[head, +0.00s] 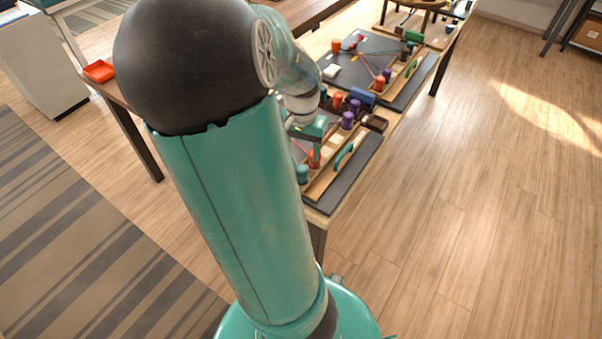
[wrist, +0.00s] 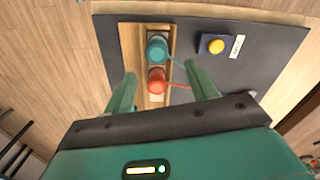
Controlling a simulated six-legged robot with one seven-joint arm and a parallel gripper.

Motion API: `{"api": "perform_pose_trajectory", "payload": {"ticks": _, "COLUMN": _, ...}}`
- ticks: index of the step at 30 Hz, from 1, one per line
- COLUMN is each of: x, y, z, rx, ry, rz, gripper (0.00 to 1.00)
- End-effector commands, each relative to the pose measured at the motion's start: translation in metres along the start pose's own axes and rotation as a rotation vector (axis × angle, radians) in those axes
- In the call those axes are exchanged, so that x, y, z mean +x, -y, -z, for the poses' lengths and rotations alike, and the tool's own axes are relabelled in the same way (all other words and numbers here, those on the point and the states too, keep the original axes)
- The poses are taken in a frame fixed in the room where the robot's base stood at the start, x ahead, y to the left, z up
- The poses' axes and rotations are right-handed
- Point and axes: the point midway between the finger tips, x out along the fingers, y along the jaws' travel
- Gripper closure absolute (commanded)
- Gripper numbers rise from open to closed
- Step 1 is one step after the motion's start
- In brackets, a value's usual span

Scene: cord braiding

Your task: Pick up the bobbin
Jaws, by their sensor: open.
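In the wrist view an orange-red bobbin (wrist: 157,84) and a teal bobbin (wrist: 157,48) stand in a wooden rack (wrist: 130,42), one behind the other. A red cord runs right from the orange one. My gripper (wrist: 160,70) is open, its green fingers apart and empty. In the picture, the orange bobbin lies between the fingers, touching neither; the height gap cannot be told. In the head view the teal bobbin (head: 302,174) and orange bobbin (head: 314,159) show at the near end of the rack. My gripper (head: 315,150) is over that end, partly hidden by my arm.
A yellow button on a blue box (wrist: 214,45) and a white label (wrist: 237,46) lie right of the rack on the dark mat (wrist: 275,60). Purple bobbins (head: 348,120) and a green handle (head: 343,156) are nearby. A second braiding station (head: 372,65) stands farther back.

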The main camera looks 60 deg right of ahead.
Motion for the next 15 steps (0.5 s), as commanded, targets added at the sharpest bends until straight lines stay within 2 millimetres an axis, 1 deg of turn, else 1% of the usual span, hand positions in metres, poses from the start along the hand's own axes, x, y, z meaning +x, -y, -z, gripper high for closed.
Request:
{"api": "perform_pose_trajectory", "payload": {"ticks": 1, "x": 0.008, "y": -0.001, "z": 0.000, "rx": 0.003, "ry": 0.003, "rz": -0.004, "gripper": 0.43}}
{"api": "perform_pose_trajectory", "payload": {"ticks": 3, "x": 0.016, "y": 0.000, "z": 0.000, "rx": 0.001, "ry": 0.001, "rz": -0.003, "gripper": 0.43}}
{"api": "perform_pose_trajectory", "payload": {"ticks": 8, "x": 0.026, "y": 0.001, "z": -0.001, "rx": 0.000, "ry": 0.001, "rz": -0.002, "gripper": 0.43}}
{"api": "perform_pose_trajectory", "payload": {"ticks": 11, "x": 0.036, "y": 0.001, "z": -0.003, "rx": 0.000, "ry": 0.002, "rz": -0.002, "gripper": 0.43}}
{"api": "perform_pose_trajectory", "payload": {"ticks": 15, "x": 0.059, "y": -0.002, "z": -0.007, "rx": 0.002, "ry": 0.003, "rz": -0.004, "gripper": 0.43}}
